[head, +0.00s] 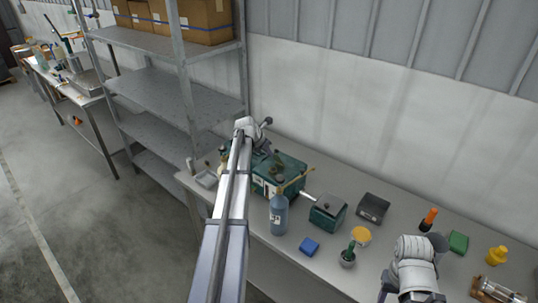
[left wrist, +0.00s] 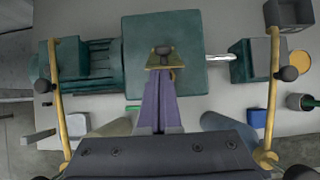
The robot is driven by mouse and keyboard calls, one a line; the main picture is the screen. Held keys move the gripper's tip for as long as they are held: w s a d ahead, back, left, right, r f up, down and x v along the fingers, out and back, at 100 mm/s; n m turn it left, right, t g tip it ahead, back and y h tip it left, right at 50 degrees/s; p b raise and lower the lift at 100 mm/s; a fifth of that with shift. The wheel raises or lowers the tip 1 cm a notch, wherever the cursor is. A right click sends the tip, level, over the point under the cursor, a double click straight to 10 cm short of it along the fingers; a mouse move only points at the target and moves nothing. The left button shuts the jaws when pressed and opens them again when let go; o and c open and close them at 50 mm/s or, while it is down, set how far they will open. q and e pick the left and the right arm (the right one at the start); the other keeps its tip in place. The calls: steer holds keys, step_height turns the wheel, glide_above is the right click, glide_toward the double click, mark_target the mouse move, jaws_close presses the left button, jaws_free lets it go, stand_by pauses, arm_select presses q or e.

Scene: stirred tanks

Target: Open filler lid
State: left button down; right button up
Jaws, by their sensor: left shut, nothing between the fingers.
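The green gear unit (head: 290,165) stands on the bench below the end of my left arm. In the left wrist view its flat green top (left wrist: 190,85) fills the middle. A small brass and dark fitting, seemingly the filler lid (left wrist: 163,51), sits near the middle of that top. My left gripper (left wrist: 160,72) is shut and empty, its purple fingers pointing at this fitting. The fingertips overlap its near edge in the picture; I cannot tell whether they touch. In the head view the arm hides part of the unit.
A blue-grey bottle (head: 279,215) stands in front of the unit. Brass rods with dark knobs (left wrist: 55,100) flank the gripper. A smaller green box (head: 327,212), a blue block (head: 309,246) and a dark box (head: 372,208) lie right. Grey shelves (head: 165,95) stand left.

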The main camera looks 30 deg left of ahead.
arm_select(q)
steer(key=shift+w+d+r+p, duration=0.1)
steer(key=shift+w+r+p, duration=0.25)
steer(key=shift+w, duration=0.2)
steer(key=shift+w+r+p, duration=0.2)
steer(key=shift+w+r, duration=0.1)
steer(key=shift+w, duration=0.25)
steer(key=shift+w+d+r, duration=0.1)
steer(key=shift+w+r, duration=0.05)
steer(key=shift+w, duration=0.35)
steer(key=shift+w+r, duration=0.15)
steer(key=shift+w, duration=0.35)
arm_select(e)
steer(key=shift+r, duration=0.95)
arm_select(q)
steer(key=shift+p, duration=0.3)
steer(key=shift+r, duration=0.15)
arm_select(e)
steer(key=shift+r, duration=0.1)
